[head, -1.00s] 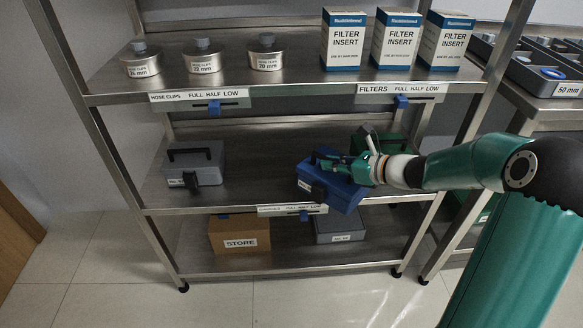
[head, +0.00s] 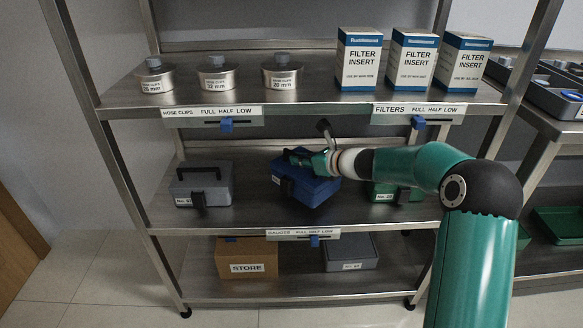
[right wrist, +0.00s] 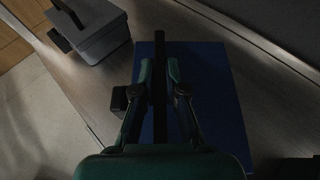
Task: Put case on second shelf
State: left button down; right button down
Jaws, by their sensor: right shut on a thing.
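The blue case (head: 312,191) is over the middle shelf (head: 250,200), between a grey case and a green case, and sits slightly askew. My right gripper (head: 304,158) reaches in from the right and is shut on its dark top handle. In the right wrist view the fingers (right wrist: 160,76) close on the handle from both sides, with the blue lid (right wrist: 212,85) below. I cannot tell whether the case's base touches the shelf. My left gripper is not in view.
The grey case (head: 215,183) stands to the left with a gap. The green case (head: 385,193) stands right, partly behind my arm. Above are filter boxes (head: 360,62) and tins (head: 217,78). Below are a STORE box (head: 246,257) and another grey case (head: 350,252).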

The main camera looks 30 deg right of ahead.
jog(key=shift+w+a+r, duration=0.1)
jog(key=shift+w+a, duration=0.05)
jog(key=shift+w, duration=0.5)
jog(key=shift+w+a+r, duration=0.1)
jog(key=shift+w, duration=0.5)
notch_tip(320, 180, down, 4)
jog(key=shift+r+b, duration=0.15)
jog(key=shift+b, duration=1.05)
jog(key=c, duration=1.2)
grip_release()
jog(key=shift+s, duration=0.15)
